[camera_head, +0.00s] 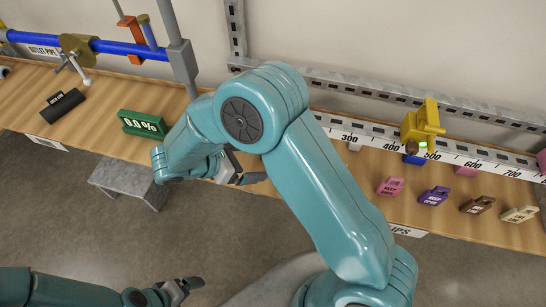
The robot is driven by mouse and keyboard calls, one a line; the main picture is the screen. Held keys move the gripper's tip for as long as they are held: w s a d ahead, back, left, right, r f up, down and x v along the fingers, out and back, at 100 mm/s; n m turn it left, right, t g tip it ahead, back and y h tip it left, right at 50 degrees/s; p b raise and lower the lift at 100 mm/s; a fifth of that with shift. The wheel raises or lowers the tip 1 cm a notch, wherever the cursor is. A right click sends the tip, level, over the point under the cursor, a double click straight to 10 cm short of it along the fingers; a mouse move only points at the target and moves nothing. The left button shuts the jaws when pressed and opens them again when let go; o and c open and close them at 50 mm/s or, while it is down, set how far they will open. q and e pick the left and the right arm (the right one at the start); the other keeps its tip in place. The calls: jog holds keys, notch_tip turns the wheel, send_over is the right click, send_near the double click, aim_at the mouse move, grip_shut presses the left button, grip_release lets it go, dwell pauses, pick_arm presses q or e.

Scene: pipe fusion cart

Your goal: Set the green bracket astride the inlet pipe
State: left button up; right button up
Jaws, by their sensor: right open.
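The green bracket (143,124), marked "0.0 %", stands on the wooden shelf left of my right arm. My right gripper (248,177) is open and empty near the shelf's front edge, to the right of and apart from the bracket. My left gripper (186,288) is low over the floor, and its finger gap is unclear. A blue pipe (112,47) runs along the back left, above the shelf, with an "OUTLET PIPE" label (44,51) beside it. No inlet pipe label is visible.
A bronze clamp (76,45) and an orange clamp (131,28) sit on the blue pipe. A black block (62,105) lies on the shelf (100,90). A numbered rail (375,143), a yellow part (422,122) and several coloured tags are at right. A grey step (130,180) stands below.

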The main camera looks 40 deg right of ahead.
jog(key=x, duration=0.4)
jog(key=shift+w+d+f, duration=0.15)
jog(key=shift+f, duration=0.35)
jog(key=shift+d+f, duration=0.1)
jog(key=shift+d, duration=0.2)
jog(key=x, duration=0.4)
jog(key=shift+w+d+f+p, duration=0.1)
jog(key=shift+d+f+p, duration=0.1)
jog(key=shift+f+p, duration=0.2)
jog(key=shift+d, duration=0.1)
jog(key=shift+s+r, duration=0.15)
jog(key=shift+s, duration=0.05)
jog(key=shift+w, duration=0.15)
jog(key=c, duration=0.8)
jog(key=shift+c, duration=0.6)
jog(key=shift+r, duration=0.4)
jog(key=shift+a+r+b, duration=0.15)
jog(key=shift+a+r, duration=0.1)
jog(key=shift+r, duration=0.35)
jog(key=shift+a+r+b, duration=0.15)
jog(key=shift+a+r, duration=0.15)
jog(key=shift+r, duration=0.35)
jog(key=w+a+b, duration=0.1)
jog(key=a+b, duration=0.1)
jog(key=a, duration=1.5)
